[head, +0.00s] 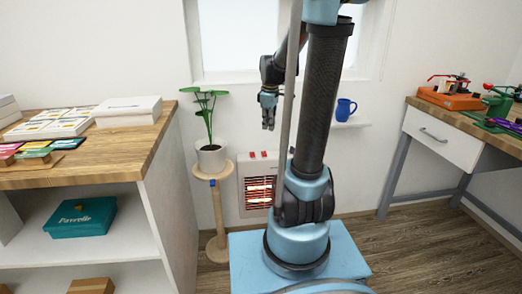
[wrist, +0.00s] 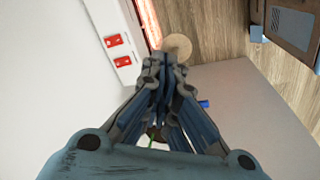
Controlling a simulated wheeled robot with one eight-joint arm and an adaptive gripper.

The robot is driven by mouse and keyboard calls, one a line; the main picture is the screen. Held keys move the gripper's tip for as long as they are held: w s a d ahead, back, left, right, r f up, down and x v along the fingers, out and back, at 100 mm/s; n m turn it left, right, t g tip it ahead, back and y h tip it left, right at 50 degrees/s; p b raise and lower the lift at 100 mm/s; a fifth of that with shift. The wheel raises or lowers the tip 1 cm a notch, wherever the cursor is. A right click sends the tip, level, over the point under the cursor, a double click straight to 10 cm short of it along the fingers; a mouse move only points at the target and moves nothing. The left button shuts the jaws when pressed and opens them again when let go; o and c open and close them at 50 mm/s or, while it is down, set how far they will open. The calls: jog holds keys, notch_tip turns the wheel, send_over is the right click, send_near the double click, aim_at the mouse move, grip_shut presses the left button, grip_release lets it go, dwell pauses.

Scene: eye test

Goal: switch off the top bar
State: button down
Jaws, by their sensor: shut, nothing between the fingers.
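A white heater (head: 246,169) stands against the wall below the window, with glowing orange-red bars behind its grille (head: 260,188). Both an upper and a lower bar look lit. Two red switches, the left one (head: 253,154) and the right one (head: 265,153), sit on its top. Both switches also show in the wrist view, one (wrist: 113,40) above the other (wrist: 122,62); I cannot tell their rocker positions. My gripper (head: 268,122) hangs above the heater, apart from it, fingers down. In the wrist view its fingertips (wrist: 160,62) are together and empty, right of the switches.
A potted plant (head: 211,157) on a wooden stand (head: 216,169) is close left of the heater. A blue mug (head: 345,109) sits on the ledge to the right. A wooden-topped shelf unit (head: 95,172) fills the left, and a workbench (head: 440,138) is at right.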

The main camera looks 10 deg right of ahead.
aim_at(261, 153)
jog(key=w+f+n, duration=0.3)
jog(key=w, duration=0.4)
jog(key=w+f+n, duration=0.2)
jog(key=w+f, duration=0.1)
jog(key=w, duration=0.5)
jog(key=shift+a+n, duration=0.25)
jog(key=shift+n, duration=0.15)
jog(key=shift+f, duration=0.1)
jog(key=f, duration=0.4)
jog(key=w+f, duration=0.1)
jog(key=f, duration=0.8)
jog(key=shift+w+f, duration=0.25)
jog(key=shift+f, duration=0.1)
